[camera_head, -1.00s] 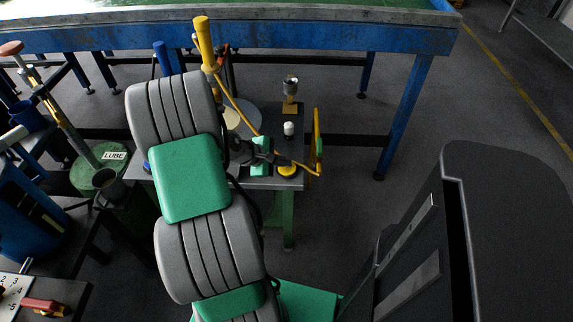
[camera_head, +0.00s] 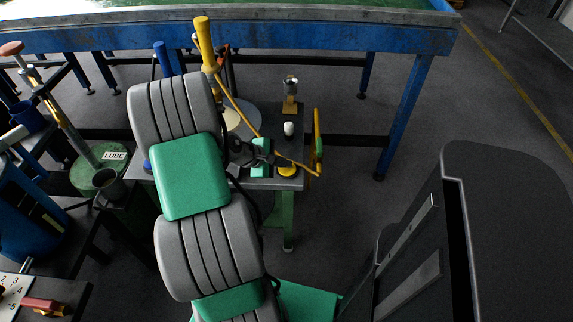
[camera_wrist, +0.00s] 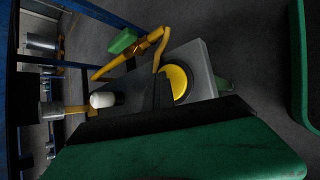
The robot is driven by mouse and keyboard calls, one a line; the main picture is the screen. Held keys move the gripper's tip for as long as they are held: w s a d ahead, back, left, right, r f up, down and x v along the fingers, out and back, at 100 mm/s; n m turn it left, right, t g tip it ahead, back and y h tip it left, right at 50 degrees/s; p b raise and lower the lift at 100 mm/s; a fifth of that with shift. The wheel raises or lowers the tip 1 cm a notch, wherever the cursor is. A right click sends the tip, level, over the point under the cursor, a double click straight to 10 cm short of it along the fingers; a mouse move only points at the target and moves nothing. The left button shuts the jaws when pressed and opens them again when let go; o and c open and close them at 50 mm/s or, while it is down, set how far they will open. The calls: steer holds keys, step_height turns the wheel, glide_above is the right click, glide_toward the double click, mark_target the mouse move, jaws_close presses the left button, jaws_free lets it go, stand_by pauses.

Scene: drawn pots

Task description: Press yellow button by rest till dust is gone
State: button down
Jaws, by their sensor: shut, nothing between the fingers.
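The yellow button (camera_head: 288,170) is a round yellow cap on the near right corner of a small grey table. In the wrist view the yellow button (camera_wrist: 179,80) lies beside the dark fingers of my gripper (camera_wrist: 163,93), which overlap its left edge. I cannot tell whether they touch it. My gripper (camera_head: 268,158) is shut and empty, just left of the button in the head view. A small white-topped piece (camera_head: 289,128) stands behind the button and also shows in the wrist view (camera_wrist: 102,100). I cannot make out any dust.
A yellow lever or pipe (camera_head: 317,140) rises at the table's right edge. A metal cup on a yellow stand (camera_head: 290,88) is farther back. A blue-framed bench (camera_head: 400,40) spans the back. A green LUBE drum (camera_head: 98,170) stands left.

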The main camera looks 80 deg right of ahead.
mark_target(284, 169)
steer(key=shift+a+f+p, duration=0.1)
steer(key=shift+a+p, duration=0.1)
steer(key=shift+p, duration=0.3)
step_height(284, 169, up, 7)
steer(key=p, duration=0.6)
steer(key=shift+d+f, duration=0.1)
steer(key=shift+f, duration=0.25)
steer(key=shift+w, duration=0.1)
